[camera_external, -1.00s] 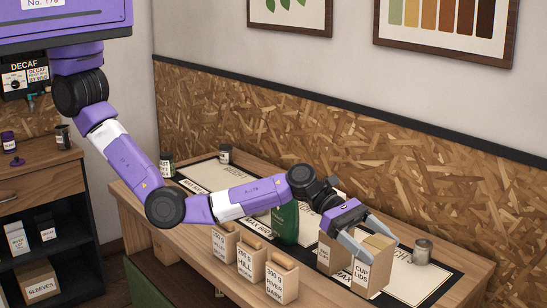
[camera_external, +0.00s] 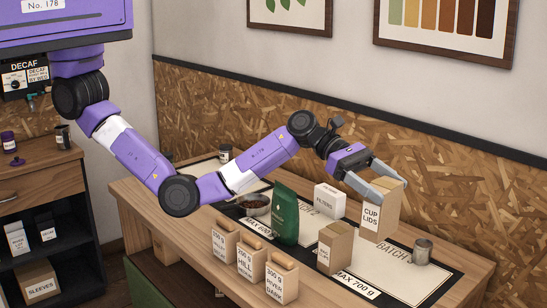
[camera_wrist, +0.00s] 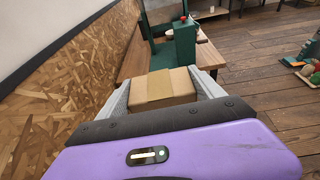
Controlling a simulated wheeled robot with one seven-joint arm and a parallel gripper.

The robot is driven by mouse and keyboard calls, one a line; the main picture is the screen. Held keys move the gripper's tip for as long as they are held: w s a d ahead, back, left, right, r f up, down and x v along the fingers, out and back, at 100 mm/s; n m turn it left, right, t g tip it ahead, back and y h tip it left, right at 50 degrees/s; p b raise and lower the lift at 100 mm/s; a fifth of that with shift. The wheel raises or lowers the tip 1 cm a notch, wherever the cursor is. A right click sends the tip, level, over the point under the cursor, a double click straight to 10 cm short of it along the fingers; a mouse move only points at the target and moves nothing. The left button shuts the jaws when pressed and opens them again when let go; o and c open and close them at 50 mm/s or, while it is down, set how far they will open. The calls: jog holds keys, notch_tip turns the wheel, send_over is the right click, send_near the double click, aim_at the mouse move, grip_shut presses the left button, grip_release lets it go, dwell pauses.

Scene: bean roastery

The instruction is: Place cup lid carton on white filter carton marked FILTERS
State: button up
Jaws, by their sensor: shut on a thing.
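The cup lid carton (camera_external: 376,217), a brown box marked CUP LIDS, is held in the air above the right part of the bench. My gripper (camera_external: 381,189) is shut on it, with a finger along its side; the carton's taped top (camera_wrist: 163,88) shows between the fingers in the wrist view. The white filter carton (camera_external: 329,201) marked FILTERS stands on the bench, to the left of the held carton and toward the wall. Its top looks bare. The held carton is apart from it.
A brown carton (camera_external: 334,248) stands below and left of the held one. Several coffee bags (camera_external: 251,258) line the front edge. A green bag (camera_external: 285,215) and a bowl of beans (camera_external: 256,204) are left of the filter carton. A metal tin (camera_external: 422,251) stands at right.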

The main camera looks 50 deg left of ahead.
jog(key=w+a+r+n+t, duration=0.2)
jog(key=w+a, duration=0.6)
jog(key=w, duration=0.1)
jog(key=w+a+r+n+t, duration=0.1)
jog(key=w+a+r+t, duration=0.1)
jog(key=w+a, duration=0.75)
jog(key=w+a+r+n+t+y, duration=0.1)
jog(key=w+a+r, duration=0.15)
jog(key=a, duration=0.45)
jog(key=w+a+r, duration=0.1)
jog(key=w+a, duration=0.3)
jog(key=a, duration=0.3)
jog(key=w+a+r+n+t+y, duration=0.1)
jog(key=w+a, duration=0.3)
jog(key=a, duration=0.3)
notch_tip(320, 180, down, 20)
jog(key=s+m+g+p, duration=0.1)
jog(key=s, duration=0.1)
jog(key=shift+s+d+h, duration=0.15)
jog(key=shift+d+h, duration=0.05)
jog(key=shift+h, duration=0.2)
jog(key=shift+f, duration=0.1)
jog(key=o, duration=2)
jog(key=shift+c, duration=0.2)
